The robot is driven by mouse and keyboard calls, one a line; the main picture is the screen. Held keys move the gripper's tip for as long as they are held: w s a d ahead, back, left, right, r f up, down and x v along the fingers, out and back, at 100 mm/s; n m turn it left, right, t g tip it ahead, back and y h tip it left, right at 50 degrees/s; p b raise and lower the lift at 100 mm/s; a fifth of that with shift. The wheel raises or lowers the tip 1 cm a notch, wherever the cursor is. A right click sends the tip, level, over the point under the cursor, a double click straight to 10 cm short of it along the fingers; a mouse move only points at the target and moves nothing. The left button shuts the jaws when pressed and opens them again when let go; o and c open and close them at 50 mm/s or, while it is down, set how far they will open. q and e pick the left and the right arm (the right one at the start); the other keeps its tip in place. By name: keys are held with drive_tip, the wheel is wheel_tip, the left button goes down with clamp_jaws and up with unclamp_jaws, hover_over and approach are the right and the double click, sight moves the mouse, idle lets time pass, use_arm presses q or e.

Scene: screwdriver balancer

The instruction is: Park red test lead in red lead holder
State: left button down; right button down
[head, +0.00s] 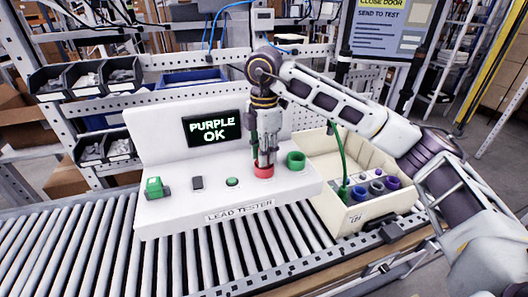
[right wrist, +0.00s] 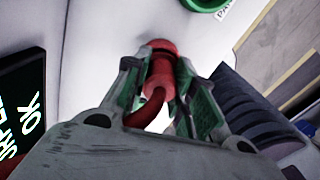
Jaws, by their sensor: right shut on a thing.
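The white lead tester (head: 175,212) has a screen reading "PURPLE OK". The red lead holder (head: 264,173) is a red ring on its top, right of centre. My right gripper (head: 265,163) points down just over this ring, its fingertips close to it. In the right wrist view the gripper (right wrist: 168,95) is shut on the red test lead (right wrist: 161,72), whose red cable bends away to the lower left. The lead's lower end is at or in the red holder; I cannot tell how deep it sits. My left gripper is not in view.
A green ring holder (head: 296,160) stands just right of the red one. A cream bin (head: 340,218) at the right holds a green lead and blue and purple parts. A green block (head: 155,187) and green button (head: 232,182) sit on the tester. Rollers (head: 60,260) run below.

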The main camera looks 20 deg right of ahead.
drive_tip(key=shift+f, duration=0.15)
drive_tip(key=c, duration=1.1)
unclamp_jaws()
wheel_tip(320, 180, up, 12)
idle(0.7)
idle(0.9)
wheel_tip(320, 180, up, 9)
drive_tip(key=p, duration=0.9)
